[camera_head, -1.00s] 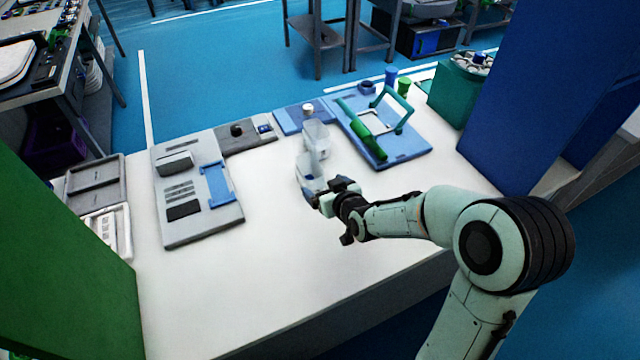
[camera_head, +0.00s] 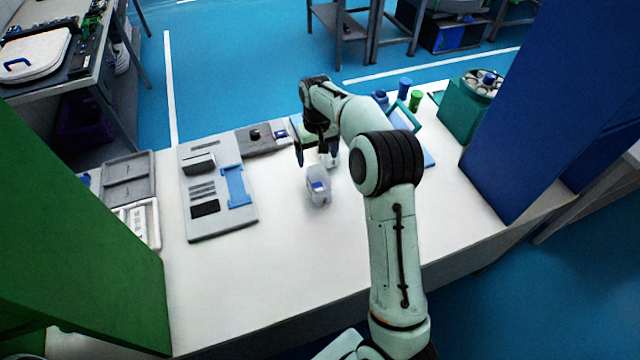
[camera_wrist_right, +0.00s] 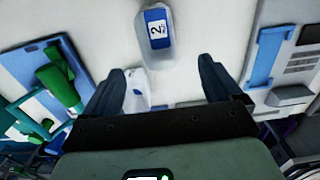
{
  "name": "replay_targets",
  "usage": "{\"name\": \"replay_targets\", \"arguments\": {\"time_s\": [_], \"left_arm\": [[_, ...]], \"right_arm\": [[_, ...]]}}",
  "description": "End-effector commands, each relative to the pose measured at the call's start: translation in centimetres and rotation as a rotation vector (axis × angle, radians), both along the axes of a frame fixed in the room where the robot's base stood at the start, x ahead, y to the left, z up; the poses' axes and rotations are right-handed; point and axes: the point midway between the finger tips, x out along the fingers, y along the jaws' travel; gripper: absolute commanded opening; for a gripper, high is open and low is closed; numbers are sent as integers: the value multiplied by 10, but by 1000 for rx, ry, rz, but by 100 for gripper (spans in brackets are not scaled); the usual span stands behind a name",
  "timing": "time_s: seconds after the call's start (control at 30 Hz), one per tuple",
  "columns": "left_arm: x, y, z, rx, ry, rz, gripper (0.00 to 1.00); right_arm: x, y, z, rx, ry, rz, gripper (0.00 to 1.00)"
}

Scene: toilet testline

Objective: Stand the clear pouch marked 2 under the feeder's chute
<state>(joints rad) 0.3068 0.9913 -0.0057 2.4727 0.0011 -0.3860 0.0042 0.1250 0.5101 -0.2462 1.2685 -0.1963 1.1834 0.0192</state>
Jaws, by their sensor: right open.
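I cannot pick out the feeder's chute with certainty. My left gripper is out of view.
A grey device with a blue bracket (camera_head: 236,187) lies left of the pouch. A blue board with a green cylinder (camera_wrist_right: 60,86) is partly behind my right arm. A teal box (camera_head: 462,118) with a round top stands at back right. The front table is clear.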

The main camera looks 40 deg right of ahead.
Motion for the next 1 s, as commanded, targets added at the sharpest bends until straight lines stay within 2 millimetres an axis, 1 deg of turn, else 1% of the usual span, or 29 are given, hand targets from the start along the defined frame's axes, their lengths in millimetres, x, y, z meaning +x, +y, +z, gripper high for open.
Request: {"name": "replay_targets", "arguments": {"time_s": [0.03,0.1,0.3,0.4,0.57,0.67,0.83,0.9,1.0], "left_arm": [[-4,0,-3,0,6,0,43],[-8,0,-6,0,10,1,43],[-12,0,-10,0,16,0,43],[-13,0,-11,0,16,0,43],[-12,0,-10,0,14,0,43],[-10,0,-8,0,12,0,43],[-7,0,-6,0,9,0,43],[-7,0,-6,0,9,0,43],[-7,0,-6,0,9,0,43]], "right_arm": [[-3,0,-11,1,10,-1,92],[-4,0,-25,1,12,-1,92],[-4,0,-64,1,11,-1,92],[-4,-1,-75,1,8,-1,92],[-3,-1,-84,1,6,-1,92],[-2,-2,-96,2,8,-1,92],[-1,-3,-121,2,7,-2,92],[-1,-3,-128,2,6,-1,92],[-1,-3,-132,1,4,-1,92]]}}
